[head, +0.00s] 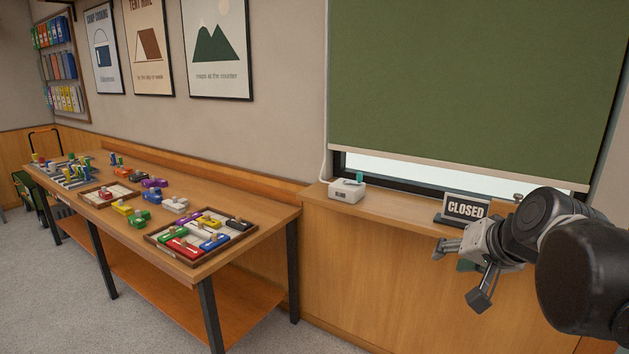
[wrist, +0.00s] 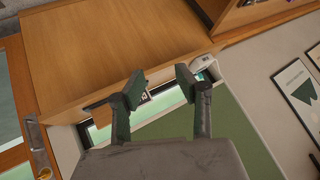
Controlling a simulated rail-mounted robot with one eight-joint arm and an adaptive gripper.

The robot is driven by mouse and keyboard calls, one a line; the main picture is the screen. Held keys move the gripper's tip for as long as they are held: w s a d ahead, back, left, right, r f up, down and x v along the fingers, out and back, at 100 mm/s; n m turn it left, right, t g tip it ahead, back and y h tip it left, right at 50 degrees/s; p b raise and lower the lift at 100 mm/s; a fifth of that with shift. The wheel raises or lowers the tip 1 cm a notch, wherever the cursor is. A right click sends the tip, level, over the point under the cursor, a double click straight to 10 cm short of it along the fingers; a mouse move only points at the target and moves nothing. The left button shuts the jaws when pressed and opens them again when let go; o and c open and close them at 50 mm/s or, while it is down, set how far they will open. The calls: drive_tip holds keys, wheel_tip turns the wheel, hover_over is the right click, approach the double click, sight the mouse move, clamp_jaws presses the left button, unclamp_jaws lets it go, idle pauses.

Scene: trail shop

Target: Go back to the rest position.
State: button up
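My gripper (head: 462,274) is at the right of the head view, in front of the wood-panelled wall below the counter ledge. Its two fingers are spread apart with nothing between them. In the wrist view my gripper (wrist: 160,84) also shows open and empty. The black CLOSED sign (head: 465,207) stands on the ledge just behind and above my gripper, and my arm covers part of the ledge to its right.
A long wooden table (head: 270,238) at the left bears trays and several coloured pieces. A small white box (head: 347,192) with a teal top sits on the ledge, below a lowered green blind (head: 480,75). The floor (head: 60,300) in front of the table is clear.

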drive_tip(key=s+a+f+n+g, duration=0.1)
drive_tip(key=s+a+f+n, duration=0.1)
drive_tip(key=s+f, duration=0.2)
drive_tip(key=s+a+f+n+g+h, duration=0.1)
drive_tip(key=s+f, duration=0.4)
drive_tip(key=s, duration=0.6)
drive_tip(key=a+n, duration=0.1)
drive_tip(key=a, duration=0.1)
drive_tip(key=shift+s+a+n, duration=0.15)
drive_tip(key=shift+a+n, duration=0.15)
drive_tip(key=shift+a, duration=0.05)
